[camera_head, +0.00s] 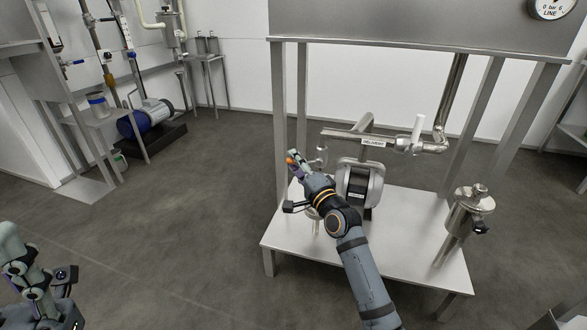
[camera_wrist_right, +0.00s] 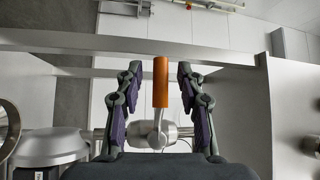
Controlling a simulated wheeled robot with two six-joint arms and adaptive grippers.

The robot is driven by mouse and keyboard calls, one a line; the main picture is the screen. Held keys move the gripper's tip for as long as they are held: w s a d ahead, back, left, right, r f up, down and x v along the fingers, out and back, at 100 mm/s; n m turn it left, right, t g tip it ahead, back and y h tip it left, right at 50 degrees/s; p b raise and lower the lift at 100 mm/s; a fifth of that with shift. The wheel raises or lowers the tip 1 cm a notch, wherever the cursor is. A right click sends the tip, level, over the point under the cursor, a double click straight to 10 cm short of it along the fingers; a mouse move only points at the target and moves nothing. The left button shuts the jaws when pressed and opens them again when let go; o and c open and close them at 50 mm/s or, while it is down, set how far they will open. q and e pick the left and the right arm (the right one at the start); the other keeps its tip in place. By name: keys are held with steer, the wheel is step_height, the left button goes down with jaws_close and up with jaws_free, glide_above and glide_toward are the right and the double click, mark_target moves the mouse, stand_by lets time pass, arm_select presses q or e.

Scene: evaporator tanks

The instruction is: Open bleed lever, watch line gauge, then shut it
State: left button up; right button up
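The bleed lever has an orange handle (camera_wrist_right: 160,82) on a small silver valve (camera_wrist_right: 155,134). In the right wrist view it points straight up the picture between the fingers. My right gripper (camera_wrist_right: 158,88) is open around it, with a gap on both sides. In the head view the right gripper (camera_head: 294,163) is at the left end of the delivery pipe, and a bit of orange (camera_head: 289,161) shows at its tips. The line gauge (camera_head: 548,8) is cut by the top edge; its needle is not readable. My left gripper (camera_head: 18,262) is at the lower left; its opening is unclear.
A pump (camera_head: 358,188) stands on a steel table (camera_head: 400,255) under the delivery pipe (camera_head: 345,134). A white-handled valve (camera_head: 416,130) and a steel canister (camera_head: 468,212) are at the right. Table legs rise beside the right gripper.

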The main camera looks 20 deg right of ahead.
steer(key=shift+w+a+r, duration=0.1)
steer(key=shift+w+a, duration=0.05)
steer(key=shift+w, duration=0.45)
steer(key=shift+c, duration=0.2)
jaws_close()
